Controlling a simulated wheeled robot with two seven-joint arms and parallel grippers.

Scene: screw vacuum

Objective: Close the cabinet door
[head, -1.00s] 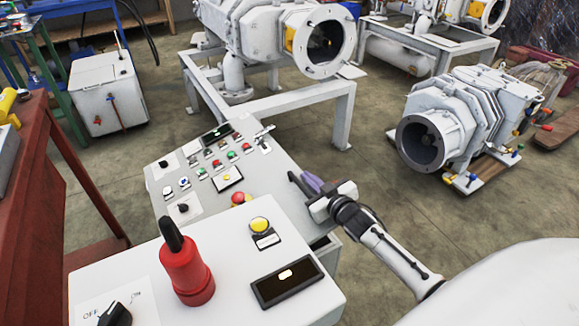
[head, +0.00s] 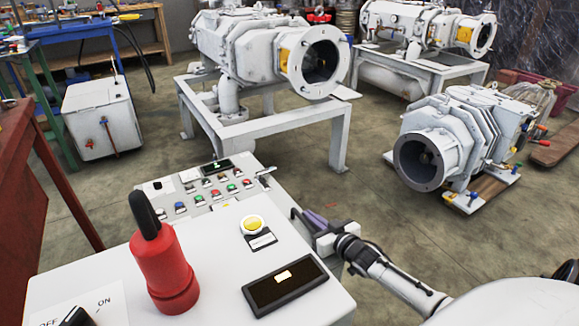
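The white control cabinet (head: 222,264) fills the lower left of the head view, with its top and sloped button panel showing. Its door is not clearly visible; the cabinet's front and right side are mostly hidden by the viewing angle. My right gripper (head: 308,217) is beside the right edge of the cabinet, near where the top meets the sloped panel. Its dark finger and purple finger look slightly apart, with nothing seen between them. Whether it touches the cabinet cannot be told. My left gripper is not in view.
A red-and-black handle (head: 168,270) stands up from the cabinet top. A grey pump (head: 455,145) sits on the floor to the right. Another pump (head: 265,50) rests on a white frame behind. A red bench (head: 18,180) is at left. Open floor lies between cabinet and pumps.

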